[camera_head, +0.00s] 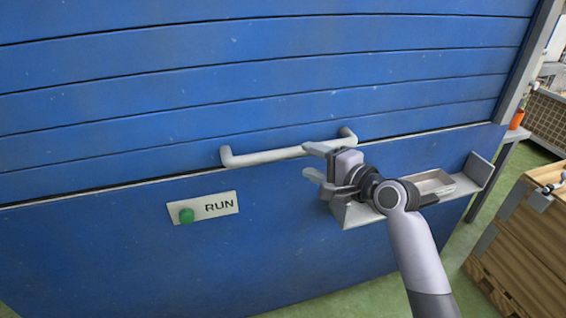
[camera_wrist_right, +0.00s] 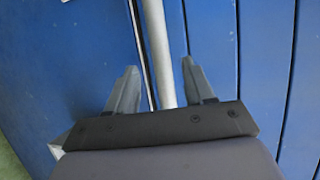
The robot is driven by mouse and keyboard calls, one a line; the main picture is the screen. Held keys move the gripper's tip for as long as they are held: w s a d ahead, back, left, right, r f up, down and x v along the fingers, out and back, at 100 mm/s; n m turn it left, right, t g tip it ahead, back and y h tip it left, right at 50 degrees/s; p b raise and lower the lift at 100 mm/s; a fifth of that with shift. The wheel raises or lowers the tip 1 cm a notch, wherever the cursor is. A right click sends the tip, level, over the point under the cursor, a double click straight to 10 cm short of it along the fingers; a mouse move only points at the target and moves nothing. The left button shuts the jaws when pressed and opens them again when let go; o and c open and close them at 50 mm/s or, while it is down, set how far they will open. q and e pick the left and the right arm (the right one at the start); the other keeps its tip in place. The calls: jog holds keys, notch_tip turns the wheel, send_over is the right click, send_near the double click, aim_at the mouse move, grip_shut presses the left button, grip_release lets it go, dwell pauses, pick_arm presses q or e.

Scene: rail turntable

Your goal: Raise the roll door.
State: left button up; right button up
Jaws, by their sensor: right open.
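The blue slatted roll door (camera_head: 120,92) fills the upper part of the head view. Its lower edge lies along a thin dark line above a plain blue panel. A pale grey bar handle (camera_head: 275,155) runs across its lowest slat. My right gripper (camera_head: 308,161) is open at the right part of the handle. In the right wrist view the handle bar (camera_wrist_right: 157,40) runs between the two spread fingers of the gripper (camera_wrist_right: 160,68), with a gap visible on each side. My left gripper is not in view.
A RUN plate (camera_head: 221,205) with a green button (camera_head: 187,216) is on the blue panel (camera_head: 100,255) below the handle. A grey metal shelf (camera_head: 360,213) sits behind my right wrist. A wooden crate (camera_head: 530,230) stands at right on green floor.

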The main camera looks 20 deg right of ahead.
aim_at(298, 153)
jog(key=shift+b+x, duration=0.55)
jog(key=shift+x, duration=2.95)
grip_shut()
jog(key=shift+r, duration=0.1)
